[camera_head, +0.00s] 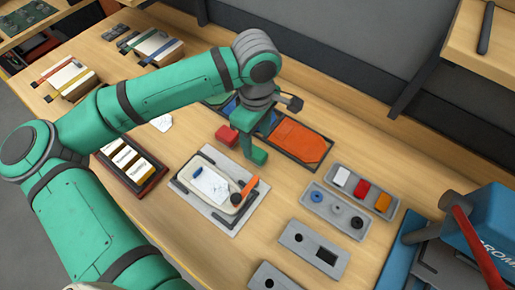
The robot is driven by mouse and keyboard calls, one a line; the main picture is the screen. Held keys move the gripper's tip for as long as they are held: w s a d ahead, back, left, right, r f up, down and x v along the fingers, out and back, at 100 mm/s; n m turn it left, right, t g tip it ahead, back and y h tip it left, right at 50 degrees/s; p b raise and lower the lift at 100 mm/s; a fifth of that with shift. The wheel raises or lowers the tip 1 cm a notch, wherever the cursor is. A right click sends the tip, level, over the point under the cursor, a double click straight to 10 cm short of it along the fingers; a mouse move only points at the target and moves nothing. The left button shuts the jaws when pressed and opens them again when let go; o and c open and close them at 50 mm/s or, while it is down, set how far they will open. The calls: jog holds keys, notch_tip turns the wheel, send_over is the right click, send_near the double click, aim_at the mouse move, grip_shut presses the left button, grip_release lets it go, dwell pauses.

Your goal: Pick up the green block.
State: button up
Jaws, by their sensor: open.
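A small green block (259,156) appears at the lower end of my gripper (248,146), just right of a red block on the wooden table. My gripper is green too and points down over this spot, so the edge between finger and block is hard to make out. My gripper is open. I cannot tell whether the block stands between the fingers or beside them, or whether they touch it.
A red block (227,135) lies close left of my gripper. A grey board (215,219) with a white dish is in front. Grey part holders (313,248) stand right. A dark-red box (130,166) is left.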

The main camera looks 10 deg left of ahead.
aim_at(256, 152)
jog(key=f, duration=0.3)
jog(key=shift+w+f, duration=0.2)
jog(key=shift+f, duration=0.05)
jog(key=shift+s+a+f, duration=0.1)
jog(key=shift+f, duration=0.25)
notch_tip(256, 152, down, 4)
jog(key=shift+s+f, duration=0.1)
jog(key=shift+f, duration=0.05)
jog(key=c, duration=1.2)
